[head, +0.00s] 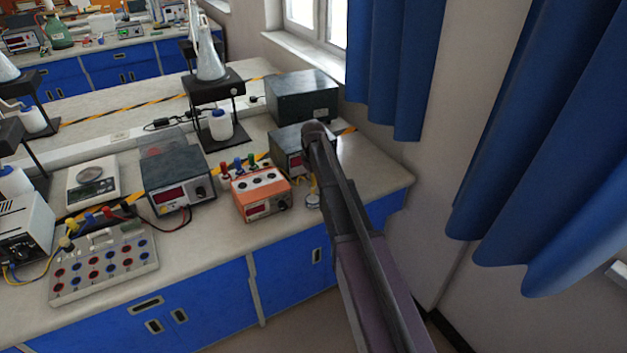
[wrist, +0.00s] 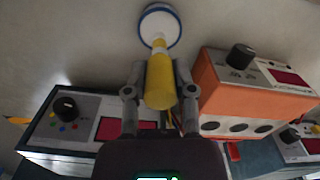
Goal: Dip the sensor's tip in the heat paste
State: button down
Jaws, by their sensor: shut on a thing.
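The sensor (wrist: 160,82) is a yellow cylinder with a pale, narrow tip. My gripper (wrist: 160,70) is shut on it, one finger on each side. The heat paste (wrist: 160,24) appears to be the round white pot with a blue rim, just beyond the tip in the wrist view. The tip overlaps the pot's near rim in the picture; I cannot tell whether it touches the paste. In the head view the pot (head: 312,201) stands on the bench near its front edge, and my arm hides most of the gripper.
An orange instrument box (head: 262,194) stands close beside the pot, with plugs behind it. A dark-topped meter (head: 292,150) is behind. Another meter (head: 178,182) and a terminal board (head: 103,265) stand further left. Bare bench top (head: 375,180) lies to the right.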

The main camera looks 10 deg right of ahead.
jog(key=shift+r+p, duration=2.45)
jog(key=shift+r, duration=0.2)
